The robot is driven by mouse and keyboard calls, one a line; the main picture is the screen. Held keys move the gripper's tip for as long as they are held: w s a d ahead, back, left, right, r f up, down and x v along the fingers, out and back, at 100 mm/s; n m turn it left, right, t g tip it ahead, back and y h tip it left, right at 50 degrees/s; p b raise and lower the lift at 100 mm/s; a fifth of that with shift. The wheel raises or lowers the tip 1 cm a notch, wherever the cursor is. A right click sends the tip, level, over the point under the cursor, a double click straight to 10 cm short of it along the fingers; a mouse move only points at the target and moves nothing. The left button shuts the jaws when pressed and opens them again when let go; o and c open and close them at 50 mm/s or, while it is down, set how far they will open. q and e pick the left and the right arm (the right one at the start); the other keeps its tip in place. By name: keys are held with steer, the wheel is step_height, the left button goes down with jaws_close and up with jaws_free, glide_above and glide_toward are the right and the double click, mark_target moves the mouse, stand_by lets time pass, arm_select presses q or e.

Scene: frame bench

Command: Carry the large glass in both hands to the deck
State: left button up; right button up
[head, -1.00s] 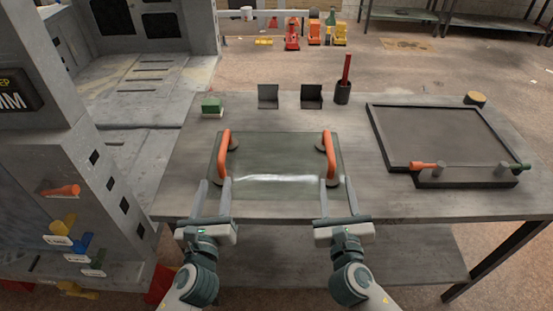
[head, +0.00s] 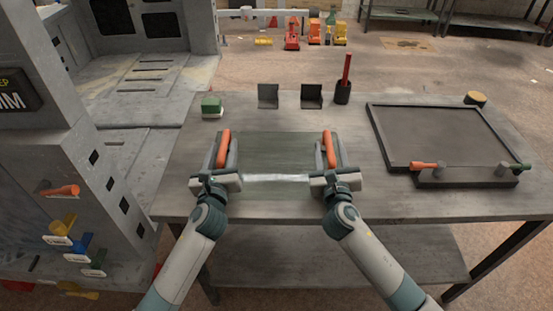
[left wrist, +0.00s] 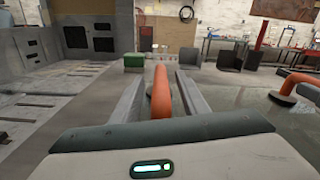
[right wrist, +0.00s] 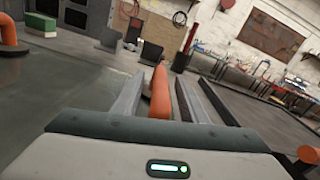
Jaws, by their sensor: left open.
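The large glass (head: 278,150) is a clear greenish pane lying flat on the grey workbench. It carries two orange handles on dark round pads. My left gripper (head: 222,152) is open, with its fingers on either side of the left handle (head: 223,144); the left wrist view shows this handle (left wrist: 161,96) between the fingers, with gaps. My right gripper (head: 329,153) is around the right handle (head: 330,146). In the right wrist view its fingers stand apart beside this handle (right wrist: 160,95) and look open. I cannot tell which surface is the deck.
A dark rimmed tray (head: 374,130) lies on the bench's right, with an orange-handled tool (head: 425,165) at its front edge. Behind the glass stand a green block (head: 211,106), two dark brackets (head: 268,97) and a cup (head: 342,94) holding a red stick. A grey machine stands left.

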arm_select(q)
steer(key=shift+w, duration=0.2)
arm_select(e)
steer(key=shift+w, duration=0.2)
arm_select(q)
steer(key=shift+c, duration=0.6)
arm_select(e)
steer(key=shift+c, duration=0.6)
arm_select(q)
jaws_close()
arm_select(e)
jaws_close()
arm_select(q)
steer(key=shift+a, duration=0.15)
arm_select(e)
steer(key=shift+d, duration=0.1)
arm_select(q)
steer(key=shift+w+r, duration=0.1)
steer(key=shift+r, duration=0.05)
arm_select(e)
steer(key=shift+w+r, duration=0.1)
steer(key=shift+r, duration=0.1)
